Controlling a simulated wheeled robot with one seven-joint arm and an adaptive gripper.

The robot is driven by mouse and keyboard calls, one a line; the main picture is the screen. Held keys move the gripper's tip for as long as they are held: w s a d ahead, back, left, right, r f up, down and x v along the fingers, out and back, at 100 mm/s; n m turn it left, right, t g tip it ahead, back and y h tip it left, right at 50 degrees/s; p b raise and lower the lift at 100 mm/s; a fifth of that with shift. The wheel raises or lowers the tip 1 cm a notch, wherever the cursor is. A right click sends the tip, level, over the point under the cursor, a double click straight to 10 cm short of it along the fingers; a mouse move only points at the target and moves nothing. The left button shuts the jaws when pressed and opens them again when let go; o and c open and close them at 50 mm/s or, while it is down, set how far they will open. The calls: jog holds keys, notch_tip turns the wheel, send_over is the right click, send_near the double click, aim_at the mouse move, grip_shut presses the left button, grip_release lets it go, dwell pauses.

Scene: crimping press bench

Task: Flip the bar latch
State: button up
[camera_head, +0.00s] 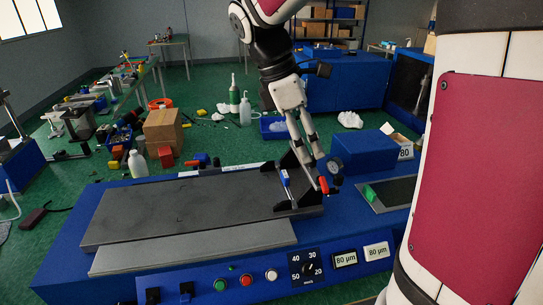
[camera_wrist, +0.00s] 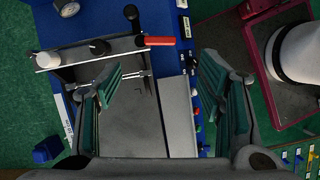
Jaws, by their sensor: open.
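The bar latch is a light metal bar (camera_wrist: 88,51) with a red handle (camera_wrist: 160,41), lying across the far end of the grey press bed in the wrist view. In the head view its red handle (camera_head: 323,185) shows at the right end of the bed, beside black brackets (camera_head: 298,185). My gripper (camera_wrist: 160,88) is open and empty, its green-padded fingers spread wide. The red handle appears beyond the fingertips, between them in the picture. In the head view my gripper (camera_head: 309,155) hangs over the brackets and hides part of the bar; I cannot tell whether it touches.
The blue bench (camera_head: 60,250) carries the long grey bed (camera_head: 180,205), a front panel with buttons and a dial (camera_head: 308,268), a round gauge (camera_head: 335,165) and a blue box (camera_head: 364,152) close by on the right. Bottles and a carton (camera_head: 163,130) stand behind.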

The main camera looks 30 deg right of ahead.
aim_at(323, 183)
jog(key=x, duration=1)
jog(key=shift+f, duration=0.2)
jog(key=c, duration=1.1)
